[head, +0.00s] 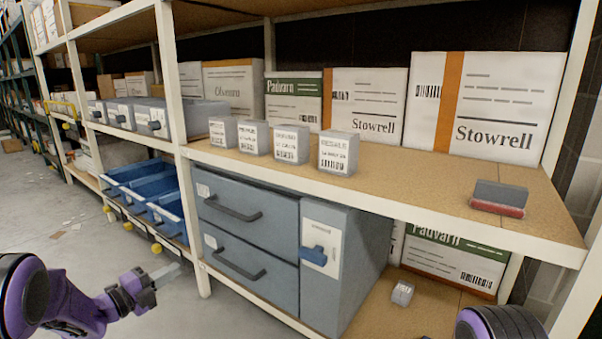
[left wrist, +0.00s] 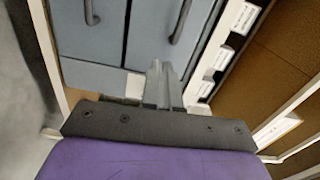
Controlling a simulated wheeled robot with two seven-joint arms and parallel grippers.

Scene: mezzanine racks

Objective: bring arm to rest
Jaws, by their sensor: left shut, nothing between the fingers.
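My left arm comes in at the lower left of the head view, and its gripper (head: 160,275) points to the right, in front of the rack and apart from it. The fingers are shut with nothing between them. In the left wrist view the left gripper (left wrist: 168,75) shows as closed grey fingers, with the blue-grey drawer fronts beyond. Part of my right arm (head: 495,325) shows at the bottom right of the head view. Its gripper is outside the frame.
A rack shelf (head: 470,185) holds several small grey boxes (head: 290,144), large Stowrell cartons (head: 500,105) and a grey-and-red block (head: 498,197). Below stand a drawer cabinet (head: 250,240) with shut drawers and blue bins (head: 145,190). The floor (head: 60,215) at left is mostly clear.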

